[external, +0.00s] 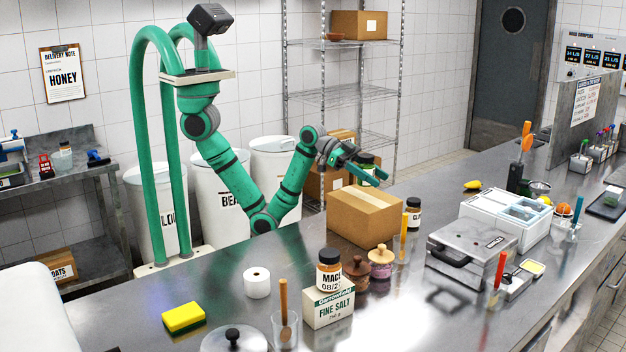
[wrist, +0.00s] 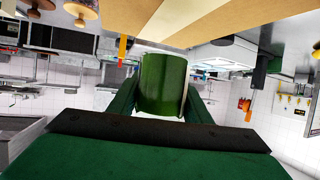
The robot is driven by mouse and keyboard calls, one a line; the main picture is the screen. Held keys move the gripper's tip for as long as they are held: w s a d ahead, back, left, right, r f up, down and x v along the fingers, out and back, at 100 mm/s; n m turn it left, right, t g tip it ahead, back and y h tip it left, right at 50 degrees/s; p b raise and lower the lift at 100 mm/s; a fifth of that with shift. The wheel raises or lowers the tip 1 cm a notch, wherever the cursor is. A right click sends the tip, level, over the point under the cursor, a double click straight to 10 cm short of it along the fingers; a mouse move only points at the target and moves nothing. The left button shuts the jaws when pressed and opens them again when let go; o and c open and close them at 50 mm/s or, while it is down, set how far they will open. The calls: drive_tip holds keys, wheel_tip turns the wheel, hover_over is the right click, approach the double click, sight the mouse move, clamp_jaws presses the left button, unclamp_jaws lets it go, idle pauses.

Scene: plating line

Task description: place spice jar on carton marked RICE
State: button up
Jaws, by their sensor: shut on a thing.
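In the wrist view the jar's green surface (wrist: 162,84) sits between both fingers. A brown carton (external: 350,225) with a tape strip stands on the counter. In the external view the jar appears above the carton's far side, apart from its top; the exact offset is unclear. The carton's tan face (wrist: 215,25) shows at the top of the wrist view. No RICE marking is readable on its visible sides.
A labelled jar (external: 329,270) stands on the fine salt box (external: 328,310). Another dark-lidded jar (external: 413,214) and a glass with an orange-handled tool (external: 404,244) stand right of the carton. Two lidded pots (external: 380,263) are in front. The carton's top is bare.

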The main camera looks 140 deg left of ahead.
sight(374, 199)
wheel_tip(374, 199, down, 3)
drive_tip(key=shift+s+a+f, duration=0.1)
drive_tip(key=shift+a, duration=0.05)
drive_tip(key=shift+f, duration=0.35)
drive_tip(key=shift+f, duration=0.1)
drive_tip(key=o, duration=1.2)
drive_tip(key=shift+f, duration=0.1)
drive_tip(key=shift+o, duration=0.2)
drive_tip(key=shift+r, duration=0.25)
drive_tip(key=v, duration=0.6)
drive_tip(key=shift+s+d+r, duration=0.1)
drive_tip(key=shift+s+d, duration=0.1)
drive_tip(key=shift+d, duration=0.05)
drive_tip(key=shift+s+r, duration=0.1)
drive_tip(key=shift+s, duration=0.35)
drive_tip(key=shift+w+d, duration=0.1)
drive_tip(key=shift+w, duration=0.1)
